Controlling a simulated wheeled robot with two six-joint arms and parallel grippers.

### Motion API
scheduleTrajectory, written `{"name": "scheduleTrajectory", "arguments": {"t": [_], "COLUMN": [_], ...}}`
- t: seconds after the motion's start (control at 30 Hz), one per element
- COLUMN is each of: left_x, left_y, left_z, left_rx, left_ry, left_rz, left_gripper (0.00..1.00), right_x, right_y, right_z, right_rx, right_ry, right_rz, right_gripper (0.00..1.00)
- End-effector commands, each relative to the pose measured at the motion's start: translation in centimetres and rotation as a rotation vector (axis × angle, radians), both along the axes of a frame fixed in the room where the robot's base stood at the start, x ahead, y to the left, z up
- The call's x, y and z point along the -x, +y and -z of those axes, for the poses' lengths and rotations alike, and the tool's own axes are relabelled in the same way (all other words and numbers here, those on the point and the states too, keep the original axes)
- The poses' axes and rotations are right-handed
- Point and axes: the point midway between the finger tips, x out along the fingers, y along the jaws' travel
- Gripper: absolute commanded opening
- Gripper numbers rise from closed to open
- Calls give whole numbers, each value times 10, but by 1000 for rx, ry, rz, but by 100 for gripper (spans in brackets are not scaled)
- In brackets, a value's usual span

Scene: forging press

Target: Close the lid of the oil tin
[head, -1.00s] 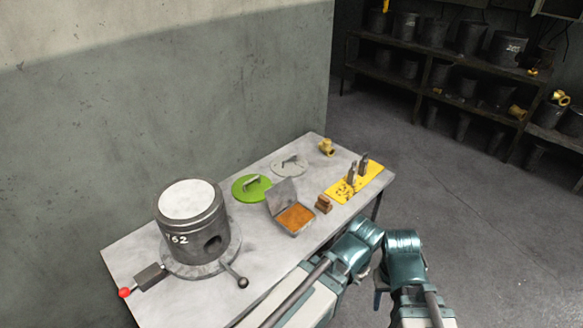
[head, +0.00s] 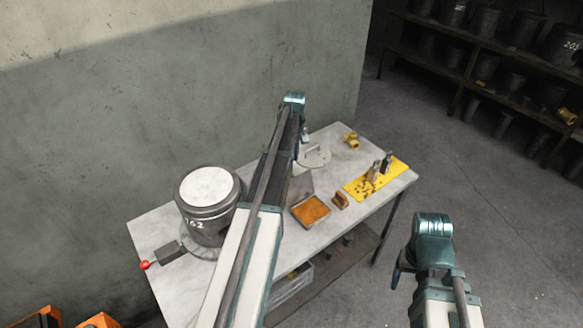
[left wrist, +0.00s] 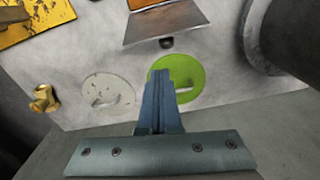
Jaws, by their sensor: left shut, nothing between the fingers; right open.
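The oil tin (head: 311,211) is a shallow metal box with orange-brown contents, standing open on the table. Its grey lid (head: 300,187) stands raised on the far side, partly hidden by my left arm. In the left wrist view the lid (left wrist: 165,26) is at the top, with a small dark round piece at its edge. My left gripper (left wrist: 160,76) is shut and empty, beyond the lid and apart from it, its tips over the green disc's edge in that view. My right gripper (head: 398,274) is open and off the table's front right, its fingers partly hidden.
A green disc with a handle (left wrist: 180,75) and a pale disc (left wrist: 107,92) lie behind the tin. A brass fitting (head: 351,139), yellow mat (head: 360,188) and small brown block (head: 340,201) are to the right. A large dark drum (head: 207,222) stands left.

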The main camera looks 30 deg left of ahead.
Motion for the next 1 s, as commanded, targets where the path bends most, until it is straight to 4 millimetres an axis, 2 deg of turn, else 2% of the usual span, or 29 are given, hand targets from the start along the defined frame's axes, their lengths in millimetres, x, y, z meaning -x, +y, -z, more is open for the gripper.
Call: {"name": "scheduleTrajectory", "arguments": {"t": [0.03, 0.1, 0.2, 0.57, 0.77, 1.0], "left_x": [-6, -7, -7, -6, -7, -8], "left_y": [19, 32, 40, 39, 40, 40], "left_z": [-4, -5, -5, 7, 28, 61], "left_rx": [2, 3, 3, 3, 3, 3], "left_ry": [-4, -8, -10, -10, -10, -10], "left_rz": [-40, -74, -96, -96, -95, -94], "left_gripper": [0, 0, 0, 0, 0, 0], "right_x": [0, 0, 0, 0, 0, 0], "right_y": [0, 0, 0, 0, 0, 0], "right_z": [-4, -5, -5, 7, 28, 61], "right_rx": [0, 0, 0, 0, 1, 1], "right_ry": [0, 0, 0, 0, 0, 0], "right_rz": [0, 1, 1, -1, -6, -7], "right_gripper": [72, 72, 72, 72, 72, 72]}}
